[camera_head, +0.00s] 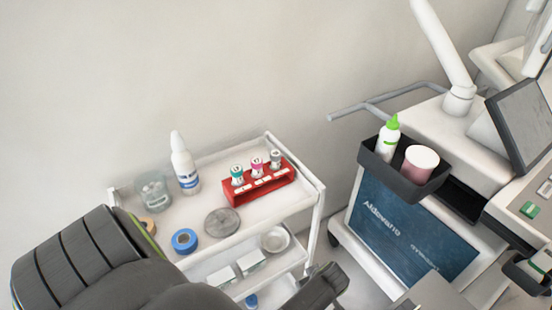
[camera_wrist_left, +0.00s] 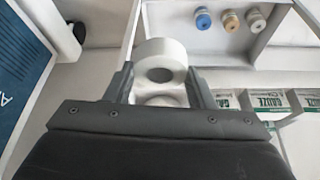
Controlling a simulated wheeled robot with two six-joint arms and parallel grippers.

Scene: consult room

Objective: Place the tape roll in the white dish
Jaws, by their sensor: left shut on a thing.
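In the left wrist view a white tape roll (camera_wrist_left: 165,49) stands between the fingers of my left gripper (camera_wrist_left: 161,82), which is shut on it. A second white rounded shape shows just below the roll, partly covered by the gripper; I cannot tell what it is. In the head view a small round white dish (camera_head: 285,240) sits on the cart's lower shelf, at its right part. My dark left arm comes in from the lower left, and the held roll cannot be seen there. My right gripper is not in view.
The white cart's top shelf (camera_head: 265,215) holds a blue roll (camera_head: 176,243), a grey disc (camera_head: 222,222), a red vial rack (camera_head: 278,184), a white bottle (camera_head: 184,165) and a clear jar (camera_head: 153,191). Gauze boxes (camera_wrist_left: 237,101) lie left of the dish.

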